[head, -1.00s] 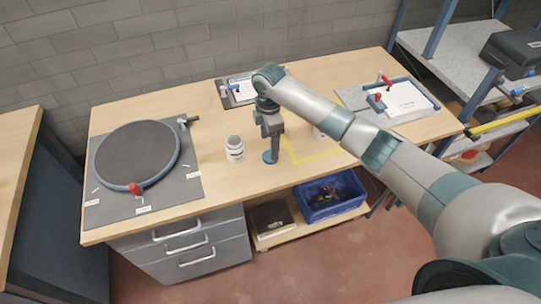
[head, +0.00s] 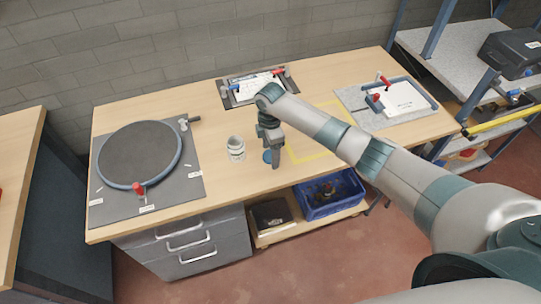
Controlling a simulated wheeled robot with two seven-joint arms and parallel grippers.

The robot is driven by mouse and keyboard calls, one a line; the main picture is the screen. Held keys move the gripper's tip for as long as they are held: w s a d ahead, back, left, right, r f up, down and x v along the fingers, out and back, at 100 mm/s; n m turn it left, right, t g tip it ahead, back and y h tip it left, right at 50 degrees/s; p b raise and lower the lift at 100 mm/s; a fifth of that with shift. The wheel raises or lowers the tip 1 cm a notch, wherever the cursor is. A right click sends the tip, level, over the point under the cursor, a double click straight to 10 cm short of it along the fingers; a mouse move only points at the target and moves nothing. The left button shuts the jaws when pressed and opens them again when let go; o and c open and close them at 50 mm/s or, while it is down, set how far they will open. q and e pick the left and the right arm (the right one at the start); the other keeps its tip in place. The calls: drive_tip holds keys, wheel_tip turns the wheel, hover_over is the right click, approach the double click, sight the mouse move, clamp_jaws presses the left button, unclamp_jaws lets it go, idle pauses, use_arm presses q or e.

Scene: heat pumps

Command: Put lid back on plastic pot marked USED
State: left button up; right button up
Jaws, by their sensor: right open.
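A small white plastic pot (head: 236,149) stands upright on the wooden bench, left of my right gripper. Its top looks open; its label is too small to read. A small blue disc, which looks like the lid (head: 267,156), lies on the bench just right of the pot. My right gripper (head: 276,164) points down at the lid's right side and hides part of it. The gripper is open, with nothing visible held in it. I cannot tell whether it touches the lid. My left gripper is not in view.
A round dark plate on a grey mat (head: 190,188) fills the bench's left. A dark board (head: 229,96) and a grey board (head: 350,97) with clamps stand behind. Bare bench lies around the pot.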

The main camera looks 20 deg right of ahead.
drive_tip(key=shift+c, duration=0.5)
drive_tip(key=c, duration=1)
drive_tip(key=shift+r, duration=0.15)
drive_tip(key=shift+r+b, duration=0.3)
drive_tip(key=shift+r, duration=0.1)
drive_tip(key=r, duration=0.1)
drive_tip(key=r+b, duration=0.1)
drive_tip(key=r, duration=0.1)
drive_tip(key=shift+s+d+r, duration=0.1)
drive_tip(key=shift+s+d, duration=0.1)
drive_tip(key=s+d+r+b, duration=0.3)
drive_tip(key=s+d+r, duration=0.2)
drive_tip(key=s, duration=0.4)
drive_tip(key=shift+s+d+r, duration=0.2)
drive_tip(key=shift+d+r, duration=0.2)
drive_tip(key=shift+r, duration=0.5)
